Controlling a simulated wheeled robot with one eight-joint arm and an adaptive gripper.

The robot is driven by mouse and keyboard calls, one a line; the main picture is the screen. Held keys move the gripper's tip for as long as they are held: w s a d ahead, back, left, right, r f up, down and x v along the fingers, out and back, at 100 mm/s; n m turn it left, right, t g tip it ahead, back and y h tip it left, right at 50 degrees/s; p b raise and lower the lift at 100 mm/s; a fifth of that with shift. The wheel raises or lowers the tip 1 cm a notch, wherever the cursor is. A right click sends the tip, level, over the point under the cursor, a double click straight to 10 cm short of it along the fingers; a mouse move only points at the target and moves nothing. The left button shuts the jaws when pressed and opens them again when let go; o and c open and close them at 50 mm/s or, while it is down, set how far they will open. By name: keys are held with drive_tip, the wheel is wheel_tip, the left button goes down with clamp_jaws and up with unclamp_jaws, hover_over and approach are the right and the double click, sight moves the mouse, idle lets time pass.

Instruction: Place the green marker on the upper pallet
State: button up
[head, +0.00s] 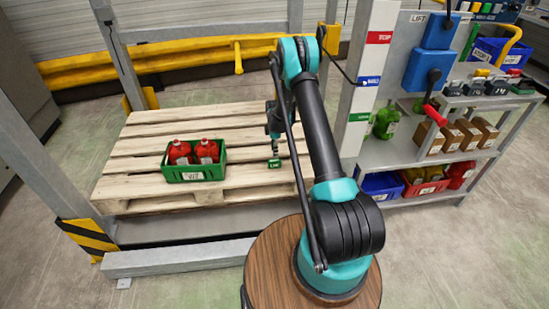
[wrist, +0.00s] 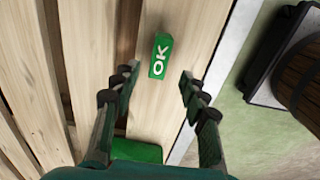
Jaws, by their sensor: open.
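The green marker (head: 274,163) lies on the wooden pallet (head: 145,185), near its front right part. In the wrist view the marker (wrist: 160,56) is a green block with white "OK" lettering. My gripper (head: 275,148) hangs just above the marker. In the wrist view its fingers (wrist: 158,76) are apart and empty, with the marker between and slightly beyond the tips. I cannot tell whether the fingers touch it. Only one pallet shows clearly.
A green crate (head: 194,172) with two red bottles stands on the pallet left of the marker. A green surface (wrist: 135,150) shows between the finger bases. Grey frame posts (head: 30,145) and a label post (head: 366,75) flank the pallet. Shelves with bins stand right.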

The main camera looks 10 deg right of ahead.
sight(275, 160)
drive_tip(key=shift+r, duration=2.1)
